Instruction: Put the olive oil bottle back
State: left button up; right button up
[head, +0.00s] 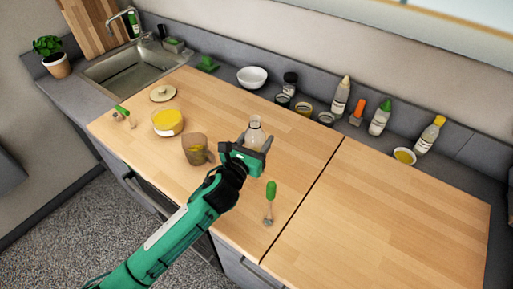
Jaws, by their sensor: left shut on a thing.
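My left gripper (258,143) reaches in from the lower left over the middle of the wooden worktop. It is shut on a pale, clear-looking bottle (255,127), whose upper part shows above the fingers. I take this to be the olive oil bottle; its lower part is hidden by the gripper, so I cannot tell whether it touches the worktop. My right gripper is not in view.
Along the grey back ledge stand a white bowl (252,77), a dark jar (290,82), a white bottle (341,96), a green-capped bottle (381,118) and a yellow-capped bottle (430,135). A brown jug (195,150) and green-handled utensil (270,200) flank the gripper. The right worktop is clear.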

aim_at(257, 149)
pick_arm(q)
notch_tip(257, 149, down, 4)
jog(key=shift+r, duration=0.1)
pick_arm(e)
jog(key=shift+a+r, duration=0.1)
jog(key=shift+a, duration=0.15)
pick_arm(q)
jog(key=shift+f, duration=0.2)
jog(key=shift+f, duration=0.15)
jog(key=o, duration=1.2)
jog(key=shift+c, duration=0.2)
jog(key=shift+s, duration=0.1)
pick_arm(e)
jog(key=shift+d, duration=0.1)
